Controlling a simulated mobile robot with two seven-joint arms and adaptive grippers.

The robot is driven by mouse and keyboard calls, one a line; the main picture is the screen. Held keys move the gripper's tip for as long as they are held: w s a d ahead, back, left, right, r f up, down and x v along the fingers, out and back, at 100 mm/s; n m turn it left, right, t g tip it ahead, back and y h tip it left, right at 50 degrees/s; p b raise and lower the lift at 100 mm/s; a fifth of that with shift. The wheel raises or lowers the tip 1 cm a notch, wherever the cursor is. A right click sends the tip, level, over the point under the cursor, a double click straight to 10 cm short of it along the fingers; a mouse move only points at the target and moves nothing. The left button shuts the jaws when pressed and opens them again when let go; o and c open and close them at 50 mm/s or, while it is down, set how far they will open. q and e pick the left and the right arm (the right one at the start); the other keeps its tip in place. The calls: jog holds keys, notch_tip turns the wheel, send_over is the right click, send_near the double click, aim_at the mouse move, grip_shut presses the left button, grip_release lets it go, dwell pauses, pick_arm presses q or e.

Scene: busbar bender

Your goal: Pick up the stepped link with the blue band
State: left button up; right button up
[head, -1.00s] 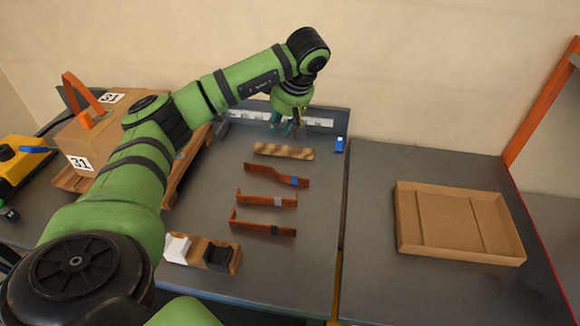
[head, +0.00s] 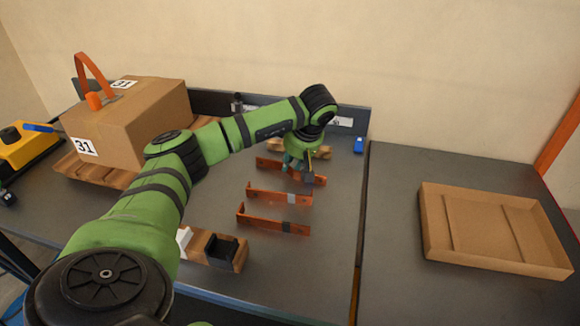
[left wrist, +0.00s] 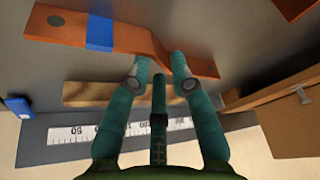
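The stepped link with the blue band (left wrist: 66,29) is a flat copper-coloured bar with a bend, lying on the grey table. In the left wrist view it runs across the top, with its blue band (left wrist: 100,32) left of the bend. In the head view its left part (head: 267,163) shows, while my left gripper (head: 297,176) hides its middle and most of the band. My left gripper is open and empty. In the left wrist view its fingertips (left wrist: 161,69) are apart, close to the link's bend; I cannot tell whether they touch it. My right gripper is not in view.
Two more copper links (head: 265,192) (head: 262,219) with grey bands lie nearer. A wooden strip (left wrist: 120,95) and a ruler (left wrist: 80,132) lie behind. A blue block (head: 359,146) stands back right. A cardboard tray (head: 432,235) is right; a box (head: 150,115) is left.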

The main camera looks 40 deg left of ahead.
pick_arm(q)
jog(key=shift+a+f, duration=0.15)
jog(key=shift+f, duration=0.2)
grip_shut()
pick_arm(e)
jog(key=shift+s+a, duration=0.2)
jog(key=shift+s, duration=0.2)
pick_arm(q)
jog(key=shift+r, duration=0.2)
